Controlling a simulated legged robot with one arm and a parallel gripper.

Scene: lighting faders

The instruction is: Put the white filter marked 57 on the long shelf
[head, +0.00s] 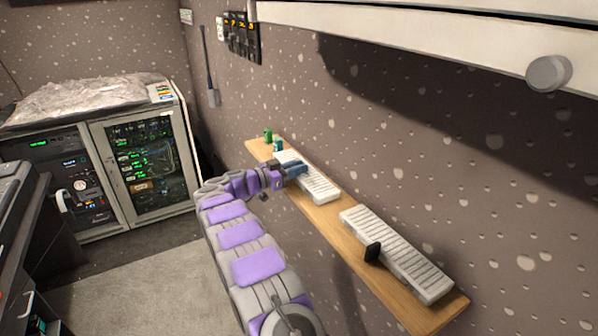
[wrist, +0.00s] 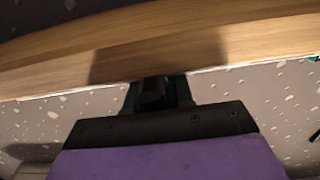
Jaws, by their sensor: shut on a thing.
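The long wooden shelf (head: 345,243) runs along the wall and carries two long white ribbed panels. My gripper (head: 296,168), with dark blue fingers, is at the shelf's far half, by the front of the far white panel. In the wrist view, my gripper (wrist: 154,92) is shut on a small dark thing just below the wooden shelf (wrist: 220,40); its colour and any marking are too dark to tell. I cannot make out a white filter marked 57 or any number in either view.
The far white panel (head: 318,184) and near white panel (head: 398,252) take up much of the shelf. A black piece (head: 372,252) stands by the near one. A green thing (head: 267,136) and a teal thing (head: 278,146) stand at the far end. An equipment rack (head: 140,160) is at left.

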